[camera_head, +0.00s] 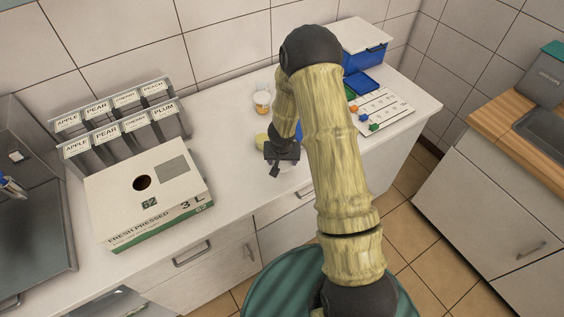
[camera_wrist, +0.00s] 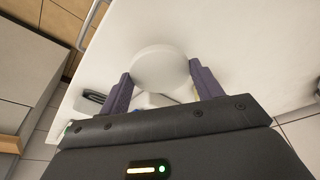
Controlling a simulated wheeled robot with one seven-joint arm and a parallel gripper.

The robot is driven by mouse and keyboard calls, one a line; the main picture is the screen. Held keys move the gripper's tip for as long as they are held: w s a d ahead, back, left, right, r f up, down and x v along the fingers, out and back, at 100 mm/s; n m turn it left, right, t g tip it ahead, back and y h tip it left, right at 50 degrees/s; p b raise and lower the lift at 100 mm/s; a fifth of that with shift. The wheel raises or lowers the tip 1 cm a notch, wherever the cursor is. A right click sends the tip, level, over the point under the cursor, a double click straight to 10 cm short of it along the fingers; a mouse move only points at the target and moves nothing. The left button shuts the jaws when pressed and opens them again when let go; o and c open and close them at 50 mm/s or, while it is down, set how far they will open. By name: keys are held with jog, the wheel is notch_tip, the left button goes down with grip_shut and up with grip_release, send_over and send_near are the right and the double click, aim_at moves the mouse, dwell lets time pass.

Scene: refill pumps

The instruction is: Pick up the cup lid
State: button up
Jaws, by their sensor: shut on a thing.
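The cup lid, a plain white round disc (camera_wrist: 158,60), lies between the two fingers of my gripper (camera_wrist: 160,73) in the wrist view. The fingers are shut on its sides. In the head view my gripper (camera_head: 276,168) is low over the white counter, right of the juice box. I cannot make out the lid there. I cannot tell whether the lid touches the counter.
A white juice box (camera_head: 120,205) and labelled fruit dispensers (camera_head: 122,122) stand on the left. A small jar (camera_head: 262,103) stands behind my gripper. A white board with coloured pieces (camera_head: 388,108) and a blue box (camera_head: 364,58) are at right. The counter's front strip is clear.

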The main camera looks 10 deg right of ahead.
aim_at(283, 163)
notch_tip(283, 163, up, 6)
jog(key=p, duration=0.4)
jog(key=shift+f, duration=0.1)
dwell(0.5)
